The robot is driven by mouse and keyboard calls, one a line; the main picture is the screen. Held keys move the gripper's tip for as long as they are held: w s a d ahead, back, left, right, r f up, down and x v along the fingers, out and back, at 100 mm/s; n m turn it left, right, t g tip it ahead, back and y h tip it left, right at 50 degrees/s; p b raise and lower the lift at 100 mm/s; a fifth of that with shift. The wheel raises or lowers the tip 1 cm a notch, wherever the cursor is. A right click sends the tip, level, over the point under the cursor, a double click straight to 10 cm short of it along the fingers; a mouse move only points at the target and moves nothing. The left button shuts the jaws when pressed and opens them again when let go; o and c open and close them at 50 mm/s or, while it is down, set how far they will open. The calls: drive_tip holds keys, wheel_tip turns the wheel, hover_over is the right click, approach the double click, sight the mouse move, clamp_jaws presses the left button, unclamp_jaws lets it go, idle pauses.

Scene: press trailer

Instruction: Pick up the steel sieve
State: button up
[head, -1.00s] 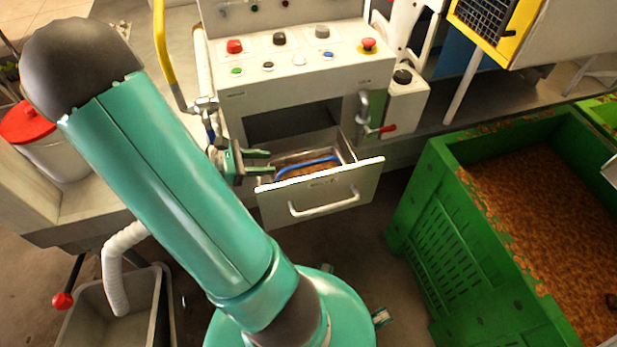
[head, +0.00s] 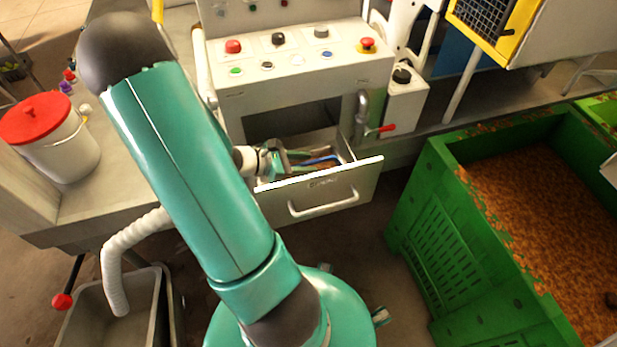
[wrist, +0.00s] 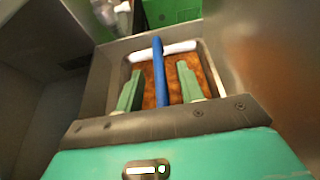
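A blue handle bar (head: 322,160) shows inside the open drawer in the head view, and it also shows in the wrist view (wrist: 158,60). It appears to belong to the steel sieve, but the sieve's body cannot be made out clearly. Brown material lies below the bar (wrist: 173,93). My gripper (head: 300,161) is open and reaches into the drawer from the left. In the wrist view its two green fingers (wrist: 159,80) stand on either side of the blue bar, with a gap on each side.
The grey drawer (head: 358,183) is pulled out below a control panel (head: 300,72). A pipe with a red-handled valve (head: 380,129) is close to its right. A green crate (head: 440,240) of brown material stands to the right. A red-lidded bucket (head: 65,155) stands left.

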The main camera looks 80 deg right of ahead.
clamp_jaws()
idle(1.4)
